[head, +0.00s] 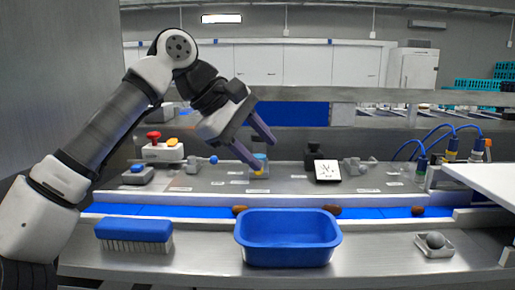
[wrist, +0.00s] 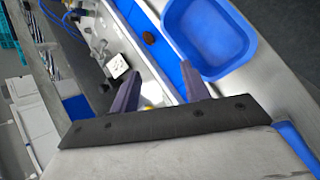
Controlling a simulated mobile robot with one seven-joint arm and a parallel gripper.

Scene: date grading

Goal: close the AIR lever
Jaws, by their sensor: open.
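My gripper (head: 264,151) is open and empty, above the steel counter behind the blue belt; its two fingers also show in the wrist view (wrist: 158,80). A small yellow and blue part (head: 260,166) stands on the counter, close to the lower fingertip in the picture; I cannot tell whether they touch. A grey valve-like fitting (head: 360,165) is to the right. The labels are too small to read, so I cannot tell which part is the AIR lever.
A blue tub (head: 288,261) and a blue brush (head: 134,232) stand on the front ledge. Dates lie along the blue belt (head: 375,212). A control box with a red button (head: 162,152) is at left, a black-and-white dial (head: 327,171) at centre, blue hoses (head: 437,130) at right.

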